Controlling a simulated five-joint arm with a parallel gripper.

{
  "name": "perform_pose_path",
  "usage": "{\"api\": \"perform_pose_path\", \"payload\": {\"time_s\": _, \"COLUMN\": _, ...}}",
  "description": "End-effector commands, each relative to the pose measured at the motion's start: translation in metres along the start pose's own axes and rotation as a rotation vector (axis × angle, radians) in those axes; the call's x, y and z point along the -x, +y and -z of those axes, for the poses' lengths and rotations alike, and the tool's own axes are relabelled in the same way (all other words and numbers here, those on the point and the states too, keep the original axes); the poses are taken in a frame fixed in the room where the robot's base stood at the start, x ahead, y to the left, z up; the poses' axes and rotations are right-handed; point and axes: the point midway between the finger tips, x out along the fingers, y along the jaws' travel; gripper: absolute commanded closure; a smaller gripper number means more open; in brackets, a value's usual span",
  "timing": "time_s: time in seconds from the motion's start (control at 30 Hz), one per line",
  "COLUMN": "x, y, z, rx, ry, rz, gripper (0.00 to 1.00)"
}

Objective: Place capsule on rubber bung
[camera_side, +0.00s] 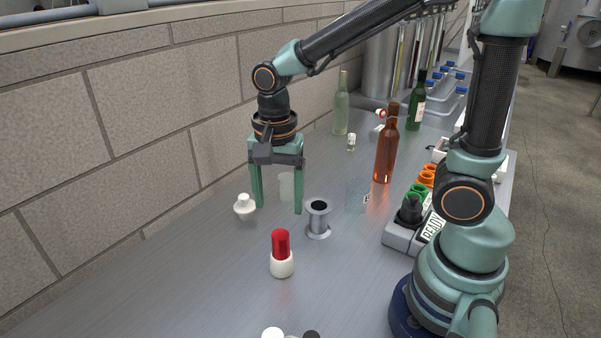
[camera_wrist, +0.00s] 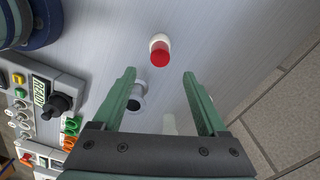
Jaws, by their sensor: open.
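The red capsule (camera_side: 280,243) stands upright on a white rounded piece, which looks like the rubber bung (camera_side: 282,266), on the steel bench. In the wrist view the red capsule (camera_wrist: 160,58) and white bung (camera_wrist: 158,39) show beyond the fingertips. My gripper (camera_side: 278,208) is open, its two green fingers pointing down. It is behind the capsule in the side view, apart from it, with nothing held. The fingers also frame the lower part of the wrist view (camera_wrist: 159,74). The contact between capsule and bung cannot be seen fully.
A grey metal spool (camera_side: 318,222) stands right of my gripper, a white stopper (camera_side: 244,207) to its left. A pale translucent piece (camera_side: 287,187) shows between the fingers. A clear glass (camera_side: 355,196), amber bottle (camera_side: 385,155) and control box (camera_side: 400,235) lie rightward. A block wall borders the left.

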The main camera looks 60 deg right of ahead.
Motion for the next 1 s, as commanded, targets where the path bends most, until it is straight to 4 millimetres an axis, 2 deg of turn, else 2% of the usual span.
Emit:
{"api": "perform_pose_path", "payload": {"time_s": 0.1, "x": 0.016, "y": -0.001, "z": 0.000, "rx": 0.000, "ry": 0.001, "rz": 0.003, "gripper": 0.25}}
{"api": "perform_pose_path", "payload": {"time_s": 0.27, "x": 0.026, "y": 0.001, "z": 0.001, "rx": 0.015, "ry": 0.002, "rz": 0.008, "gripper": 0.25}}
{"api": "perform_pose_path", "payload": {"time_s": 0.37, "x": 0.034, "y": 0.004, "z": 0.005, "rx": 0.095, "ry": 0.012, "rz": 0.044, "gripper": 0.25}}
{"api": "perform_pose_path", "payload": {"time_s": 0.57, "x": 0.058, "y": 0.019, "z": 0.022, "rx": 0.468, "ry": 0.105, "rz": 0.184, "gripper": 0.25}}
{"api": "perform_pose_path", "payload": {"time_s": 0.8, "x": 0.080, "y": 0.038, "z": 0.039, "rx": 0.933, "ry": 0.313, "rz": 0.284, "gripper": 0.25}}
{"api": "perform_pose_path", "payload": {"time_s": 1.0, "x": 0.087, "y": 0.045, "z": 0.046, "rx": 1.125, "ry": 0.420, "rz": 0.292, "gripper": 0.25}}
